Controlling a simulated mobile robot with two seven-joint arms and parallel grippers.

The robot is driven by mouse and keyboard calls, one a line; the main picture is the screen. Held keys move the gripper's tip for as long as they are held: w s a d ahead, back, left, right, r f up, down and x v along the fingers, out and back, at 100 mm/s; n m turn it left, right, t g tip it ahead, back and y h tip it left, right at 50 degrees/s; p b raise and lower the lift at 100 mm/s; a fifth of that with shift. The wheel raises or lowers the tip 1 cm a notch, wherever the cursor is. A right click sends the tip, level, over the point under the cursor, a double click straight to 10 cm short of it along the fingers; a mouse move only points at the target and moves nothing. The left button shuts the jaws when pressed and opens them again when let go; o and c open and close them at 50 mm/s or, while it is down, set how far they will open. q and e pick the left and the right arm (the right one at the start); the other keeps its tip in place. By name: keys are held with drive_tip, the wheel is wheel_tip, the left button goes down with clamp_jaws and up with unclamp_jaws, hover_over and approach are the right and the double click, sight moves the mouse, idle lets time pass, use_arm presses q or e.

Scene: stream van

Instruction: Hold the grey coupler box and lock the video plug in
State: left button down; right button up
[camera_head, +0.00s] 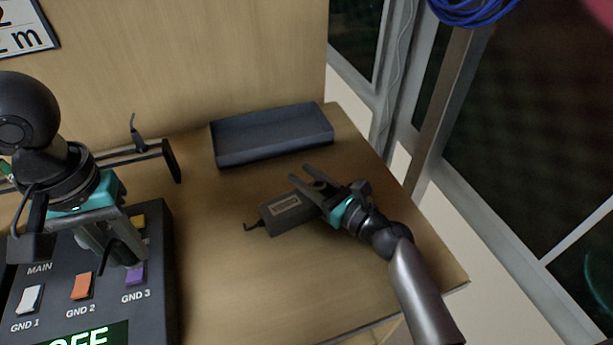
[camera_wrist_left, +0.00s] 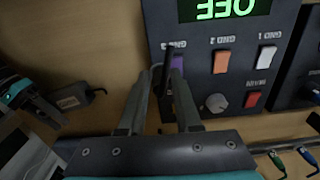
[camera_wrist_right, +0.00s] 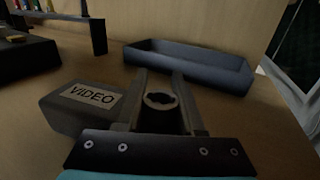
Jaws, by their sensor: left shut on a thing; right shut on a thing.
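The grey coupler box (camera_head: 283,211) lies on the bench and its VIDEO label shows in the right wrist view (camera_wrist_right: 72,112). A round keyed socket (camera_wrist_right: 160,101) at its side faces up. My right gripper (camera_head: 298,174) is shut on the box's socket part, one finger on each side, with the tips reaching past it. My left gripper (camera_head: 120,262) is shut on a slim dark piece (camera_wrist_left: 168,62), which looks like the video plug. It is held above the switch panel, left of the box and apart from it. The plug's mating end cannot be made out.
The switch panel (camera_head: 60,238) with coloured rockers lies below my left gripper. A dark rack (camera_head: 171,160) stands behind it. An empty dark tray (camera_head: 270,138) lies behind the box. Bare bench separates panel and box; the bench edge is close on the right.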

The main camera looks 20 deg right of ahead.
clamp_jaws()
use_arm(q)
drive_tip(key=shift+w+d, duration=0.35)
drive_tip(key=shift+w, duration=0.1)
drive_tip(key=w+d+n, duration=0.3)
drive_tip(key=w+d, duration=0.7)
drive_tip(key=d, duration=0.4)
drive_tip(key=d+r+n, duration=0.1)
drive_tip(key=d+n, duration=0.1)
drive_tip(key=d, duration=1.4)
drive_tip(key=shift+w+d+n, duration=0.25)
drive_tip(key=shift+d+n, duration=0.05)
